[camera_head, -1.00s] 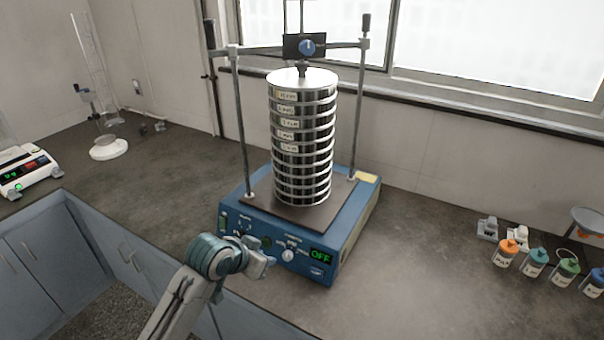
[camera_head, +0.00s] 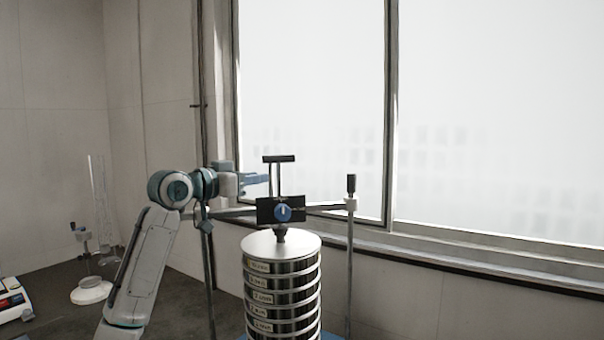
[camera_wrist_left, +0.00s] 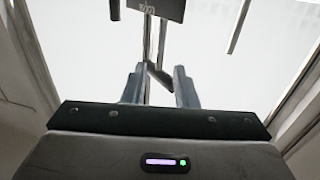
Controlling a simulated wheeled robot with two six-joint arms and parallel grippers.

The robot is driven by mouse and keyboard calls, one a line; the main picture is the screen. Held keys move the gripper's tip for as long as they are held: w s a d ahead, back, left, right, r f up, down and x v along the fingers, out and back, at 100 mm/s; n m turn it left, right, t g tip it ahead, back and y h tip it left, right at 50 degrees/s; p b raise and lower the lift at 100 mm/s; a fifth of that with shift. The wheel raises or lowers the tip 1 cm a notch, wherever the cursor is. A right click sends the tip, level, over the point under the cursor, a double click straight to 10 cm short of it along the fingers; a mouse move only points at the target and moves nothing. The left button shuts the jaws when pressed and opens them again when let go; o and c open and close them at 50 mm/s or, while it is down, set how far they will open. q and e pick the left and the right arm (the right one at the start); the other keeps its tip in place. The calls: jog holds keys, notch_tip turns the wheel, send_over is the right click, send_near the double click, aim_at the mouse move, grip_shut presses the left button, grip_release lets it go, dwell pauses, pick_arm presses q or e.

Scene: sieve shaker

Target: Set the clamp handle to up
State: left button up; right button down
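My left gripper (camera_head: 262,181) is left of the rods, pointing right, below the bar's height in the picture. In the left wrist view its fingers (camera_wrist_left: 160,88) are apart, with the dark handle bar (camera_wrist_left: 160,75) showing between them; I cannot tell whether they touch it. The clamp block (camera_wrist_left: 155,8) shows at the top there. My right gripper is not in view.
A support post with a black knob (camera_head: 351,186) stands right of the clamp. Another post (camera_head: 208,255) is behind my left arm. A window (camera_head: 310,100) is behind. A glass cylinder stand (camera_head: 92,290) and a balance (camera_head: 12,300) are at left.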

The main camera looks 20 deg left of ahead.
aim_at(279, 169)
pick_arm(q)
jog(key=p+x, duration=0.4)
jog(key=x, duration=0.1)
jog(key=r+p+x, duration=0.1)
jog(key=p+x, duration=0.1)
jog(key=x, duration=0.1)
jog(key=shift+w+r, duration=0.15)
jog(key=shift+w, duration=0.15)
jog(key=shift+s+a+r, duration=0.1)
jog(key=shift+s, duration=0.3)
jog(key=shift+w, duration=0.25)
jog(key=c, duration=0.3)
jog(key=shift+w, duration=0.1)
grip_shut()
